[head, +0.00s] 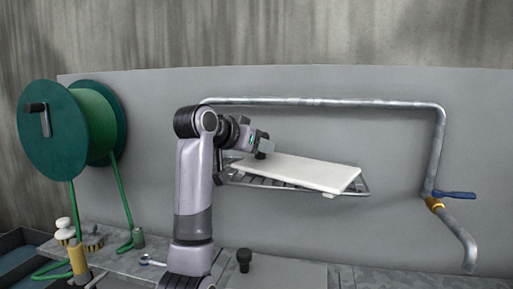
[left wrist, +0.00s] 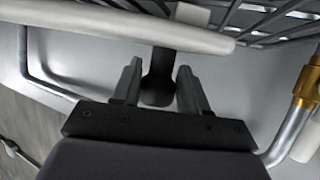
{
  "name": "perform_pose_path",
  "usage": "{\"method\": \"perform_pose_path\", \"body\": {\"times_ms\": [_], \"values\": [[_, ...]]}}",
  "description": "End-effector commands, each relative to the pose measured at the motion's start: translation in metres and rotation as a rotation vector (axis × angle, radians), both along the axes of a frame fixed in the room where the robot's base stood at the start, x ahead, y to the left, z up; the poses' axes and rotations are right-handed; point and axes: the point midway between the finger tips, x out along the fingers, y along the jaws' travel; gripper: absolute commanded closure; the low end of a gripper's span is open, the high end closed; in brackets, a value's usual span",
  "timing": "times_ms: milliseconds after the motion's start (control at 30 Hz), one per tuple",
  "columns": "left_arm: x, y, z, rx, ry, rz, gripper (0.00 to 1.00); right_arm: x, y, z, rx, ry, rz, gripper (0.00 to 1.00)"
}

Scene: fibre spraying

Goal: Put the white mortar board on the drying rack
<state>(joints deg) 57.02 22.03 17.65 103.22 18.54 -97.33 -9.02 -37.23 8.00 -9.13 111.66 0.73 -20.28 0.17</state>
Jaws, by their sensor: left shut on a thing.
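The white mortar board (head: 300,173) is a flat white slab lying nearly level over the wire drying rack (head: 362,191) on the grey wall panel. The pictures do not clearly show whether it touches the rack. My left gripper (head: 262,149) is at the board's left end, shut on its dark handle. In the left wrist view, the handle (left wrist: 158,82) stands between the fingers of my left gripper (left wrist: 158,92). The board's white edge (left wrist: 110,25) crosses the top, with the rack's wires (left wrist: 270,20) beside it. My right gripper is not in view.
A galvanised pipe (head: 320,102) frames the rack, with a blue-handled valve (head: 455,194) at right. A green hose reel (head: 60,128) hangs at left. The bench below holds a yellow-and-white nozzle (head: 77,258) and a black knob (head: 244,259).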

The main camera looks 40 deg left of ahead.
Motion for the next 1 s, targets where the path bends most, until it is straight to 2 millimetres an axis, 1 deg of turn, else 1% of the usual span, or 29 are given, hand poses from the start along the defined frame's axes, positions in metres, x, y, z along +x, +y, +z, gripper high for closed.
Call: {"method": "perform_pose_path", "body": {"times_ms": [200,233,267,300,567,667,767,867,1000], "values": [[0.0,0.0,-0.001,0.006,0.003,-0.001,0.99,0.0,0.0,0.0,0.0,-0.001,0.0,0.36],[0.0,0.0,-0.002,0.006,0.006,-0.002,0.47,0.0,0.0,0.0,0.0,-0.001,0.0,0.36],[0.0,0.0,-0.002,0.006,0.006,-0.002,0.37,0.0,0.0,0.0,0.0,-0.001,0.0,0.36],[0.0,0.0,-0.002,0.006,0.006,-0.003,0.3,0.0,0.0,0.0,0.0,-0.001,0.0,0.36],[0.0,0.0,-0.002,0.004,0.004,-0.002,0.3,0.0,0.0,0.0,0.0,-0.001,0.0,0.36],[-0.004,0.0,0.001,0.005,0.002,-0.001,0.3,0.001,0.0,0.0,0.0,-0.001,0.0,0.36],[-0.015,-0.001,0.005,0.004,-0.002,-0.001,0.3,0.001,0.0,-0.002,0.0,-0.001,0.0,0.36],[-0.033,-0.003,0.013,0.007,-0.003,0.001,0.3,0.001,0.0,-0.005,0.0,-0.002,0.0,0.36],[-0.065,-0.006,0.027,0.009,-0.004,0.001,0.3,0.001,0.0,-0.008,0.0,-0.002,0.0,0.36]]}}
